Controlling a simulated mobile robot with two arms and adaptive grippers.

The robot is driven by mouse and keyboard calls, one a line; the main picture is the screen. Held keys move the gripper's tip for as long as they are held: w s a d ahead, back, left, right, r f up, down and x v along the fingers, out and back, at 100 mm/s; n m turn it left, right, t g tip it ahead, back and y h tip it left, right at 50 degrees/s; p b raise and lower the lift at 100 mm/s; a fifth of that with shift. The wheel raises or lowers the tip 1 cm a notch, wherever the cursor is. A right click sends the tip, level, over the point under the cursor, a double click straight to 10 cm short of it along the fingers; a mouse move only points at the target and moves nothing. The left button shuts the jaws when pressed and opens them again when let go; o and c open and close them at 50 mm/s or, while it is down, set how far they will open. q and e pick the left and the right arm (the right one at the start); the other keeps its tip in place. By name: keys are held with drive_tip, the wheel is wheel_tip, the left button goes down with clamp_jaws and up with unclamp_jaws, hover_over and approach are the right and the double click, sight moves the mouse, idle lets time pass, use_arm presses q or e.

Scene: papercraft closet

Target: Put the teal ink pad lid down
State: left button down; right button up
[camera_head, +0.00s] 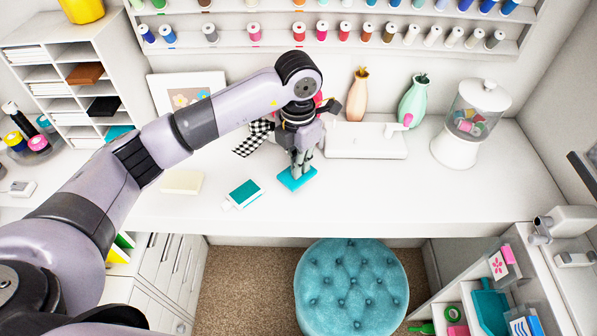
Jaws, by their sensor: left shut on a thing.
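My left gripper (298,168) points down over the white desk, with its fingers shut on the teal ink pad lid (292,181). The lid is a flat teal rectangle at or just above the desk top; I cannot tell whether it touches. The teal ink pad (245,192) lies on the desk to the left, with a teal top and a pale edge. My right gripper is not in view.
A cream block (182,182) lies left of the pad. Behind my gripper are a checkered ribbon (254,138), a white machine (365,142), vases (412,101) and a glass jar (471,115). The desk front is clear; a teal stool (351,288) stands below.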

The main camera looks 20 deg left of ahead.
use_arm(q)
drive_tip(key=shift+f, duration=0.25)
drive_tip(key=shift+a+f, duration=0.1)
drive_tip(key=shift+f, duration=0.2)
wheel_tip(320, 180, down, 3)
drive_tip(key=shift+f+p, duration=0.2)
drive_tip(key=shift+p, duration=0.45)
drive_tip(key=shift+f, duration=0.3)
drive_tip(key=c, duration=2.2)
unclamp_jaws()
drive_tip(key=shift+c, duration=0.2)
drive_tip(key=o, duration=0.5)
drive_tip(key=shift+c, duration=0.2)
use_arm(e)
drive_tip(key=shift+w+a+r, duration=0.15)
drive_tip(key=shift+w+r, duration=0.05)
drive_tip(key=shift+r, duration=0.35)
